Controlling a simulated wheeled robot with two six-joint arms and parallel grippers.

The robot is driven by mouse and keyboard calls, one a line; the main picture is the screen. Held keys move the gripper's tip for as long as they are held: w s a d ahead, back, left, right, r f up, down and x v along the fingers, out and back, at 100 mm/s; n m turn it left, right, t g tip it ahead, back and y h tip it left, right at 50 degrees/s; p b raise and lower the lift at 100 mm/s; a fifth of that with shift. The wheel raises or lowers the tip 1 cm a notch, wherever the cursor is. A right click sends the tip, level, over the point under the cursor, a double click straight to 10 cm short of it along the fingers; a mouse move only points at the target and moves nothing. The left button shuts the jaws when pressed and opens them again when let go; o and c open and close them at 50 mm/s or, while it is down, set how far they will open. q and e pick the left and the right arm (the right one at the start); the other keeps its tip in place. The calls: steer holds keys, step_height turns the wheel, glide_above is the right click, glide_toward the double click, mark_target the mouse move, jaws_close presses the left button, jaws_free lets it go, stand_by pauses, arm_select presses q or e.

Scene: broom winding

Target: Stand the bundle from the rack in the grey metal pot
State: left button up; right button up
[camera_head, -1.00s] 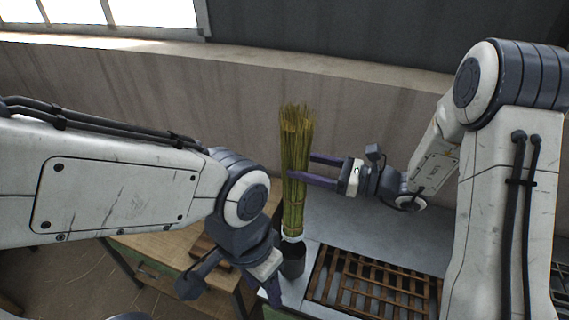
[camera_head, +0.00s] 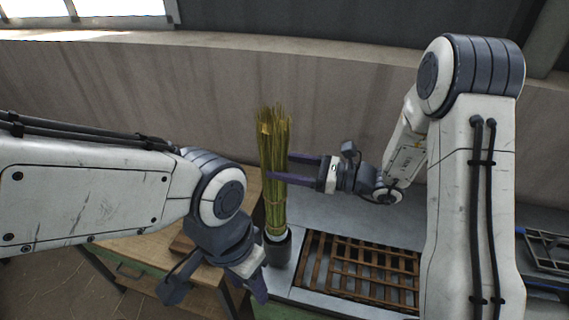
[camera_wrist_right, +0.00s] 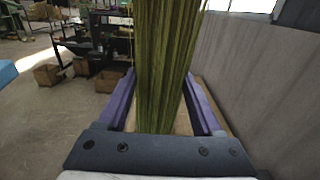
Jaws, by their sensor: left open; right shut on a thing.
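The bundle (camera_head: 272,165) is a tall sheaf of green-yellow stalks with a pale lower end. It stands near upright over the grey metal pot (camera_head: 279,254), its pale end at the pot's mouth. I cannot tell whether it rests on the pot's floor. My right gripper (camera_head: 281,168) is shut on the bundle around its middle; in the right wrist view the stalks (camera_wrist_right: 166,70) fill the space between the purple fingers. My left gripper (camera_head: 257,284) is open and empty, low in front of the pot and to its left.
The slatted wooden rack (camera_head: 360,268) lies on the grey bench (camera_head: 330,222) right of the pot, with nothing on it. A wooden table (camera_head: 150,248) adjoins at the left. A concrete wall (camera_head: 350,110) rises behind.

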mark_target(285, 188)
steer(key=shift+f+b, duration=2.75)
steer(key=shift+f, duration=0.85)
steer(key=o, duration=1.5)
steer(key=shift+c, duration=0.2)
steer(key=b+v, duration=0.3)
steer(key=v, duration=0.7)
steer(key=shift+d, duration=0.25)
steer(key=shift+s, duration=0.1)
